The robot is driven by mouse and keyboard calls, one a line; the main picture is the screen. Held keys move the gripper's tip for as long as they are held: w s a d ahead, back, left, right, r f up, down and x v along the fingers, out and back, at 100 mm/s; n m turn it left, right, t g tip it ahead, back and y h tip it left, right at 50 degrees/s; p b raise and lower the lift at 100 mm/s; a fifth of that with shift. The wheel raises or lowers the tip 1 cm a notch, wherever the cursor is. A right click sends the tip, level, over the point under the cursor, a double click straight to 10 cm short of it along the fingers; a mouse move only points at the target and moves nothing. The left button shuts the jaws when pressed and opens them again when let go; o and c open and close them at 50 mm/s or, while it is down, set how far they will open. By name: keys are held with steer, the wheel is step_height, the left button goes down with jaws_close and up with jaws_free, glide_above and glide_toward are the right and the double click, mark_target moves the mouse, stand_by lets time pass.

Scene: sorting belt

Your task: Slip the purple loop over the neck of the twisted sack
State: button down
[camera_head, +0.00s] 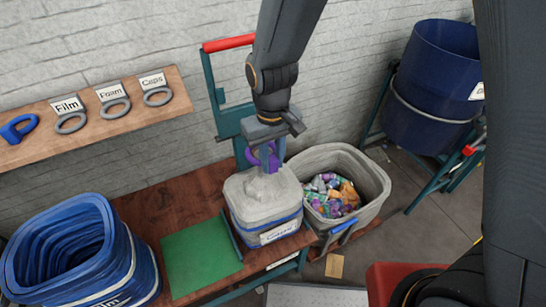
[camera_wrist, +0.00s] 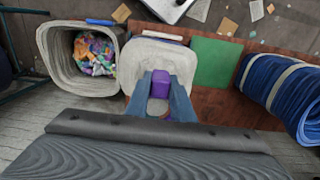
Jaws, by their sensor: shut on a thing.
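My gripper (camera_head: 268,160) points down over the bench and is shut on the purple loop (camera_head: 253,156). In the wrist view the purple loop (camera_wrist: 160,84) sits between the two fingertips (camera_wrist: 160,95). The twisted sack (camera_head: 262,205) is a pale, square-sided bundle with a blue band and a "Caps" label, directly below the gripper. Its raised neck (camera_head: 261,182) is just under the loop. Whether the loop is around the neck or only above it, I cannot tell.
A green mat (camera_head: 200,257) lies left of the sack, with blue "Film" sacking (camera_head: 75,260) beyond it. A grey bin (camera_head: 372,185) of crumpled waste stands close on the right. A wall shelf (camera_head: 95,125) holds grey rings and a blue one. A blue drum (camera_head: 432,80) stands behind right.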

steer(key=shift+f+b, duration=2.35)
steer(key=shift+f, duration=1.55)
steer(key=c, duration=1.5)
jaws_free()
steer(key=shift+o, duration=0.2)
steer(key=shift+r+b, duration=0.55)
steer(key=shift+r, duration=3.35)
steer(key=s+d+r+m, duration=0.1)
steer(key=d+m, duration=0.2)
steer(key=d, duration=0.9)
steer(key=s+d+r+m+t, duration=0.1)
steer(key=d+m, duration=0.2)
steer(key=d, duration=0.9)
steer(key=shift+s+d+r, duration=0.15)
steer(key=shift+s+r, duration=0.05)
steer(key=shift+s, duration=0.05)
